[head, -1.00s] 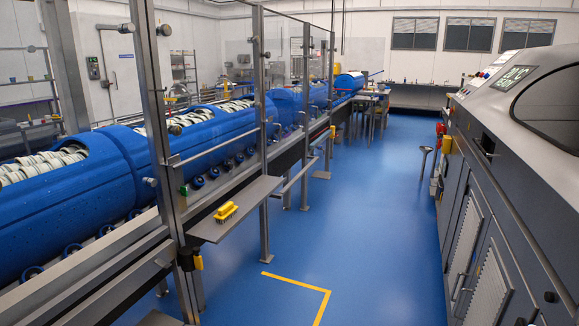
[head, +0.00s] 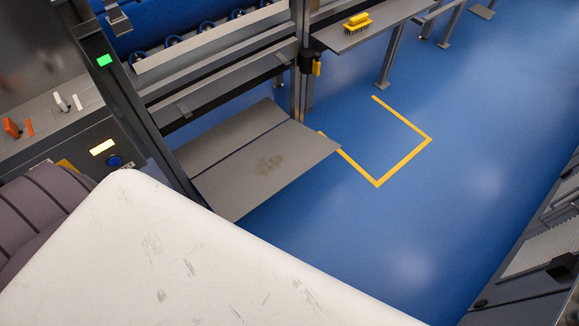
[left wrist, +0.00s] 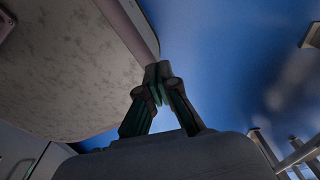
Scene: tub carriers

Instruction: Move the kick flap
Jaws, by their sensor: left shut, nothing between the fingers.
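A flat grey panel with a dark scuffed patch, which looks like the kick flap (head: 225,178), is in the head view, low beside the frame. It sticks out over the blue floor and looks nearly level. A large white scuffed surface in front may hide its near end. My left gripper (left wrist: 158,76) is in the left wrist view, fingertips together and empty. A mottled pale panel (left wrist: 75,50) with a straight edge lies just left of the fingertips there; I cannot tell which thing it is. Neither gripper shows in the head view.
The white scuffed surface (head: 170,250) fills the lower left. A control panel (head: 75,130) with a blue button stands at left. A yellow brush (head: 357,23) lies on a grey shelf (head: 375,28). Yellow tape (head: 405,158) marks open blue floor. Dark cabinets (head: 535,255) line the right.

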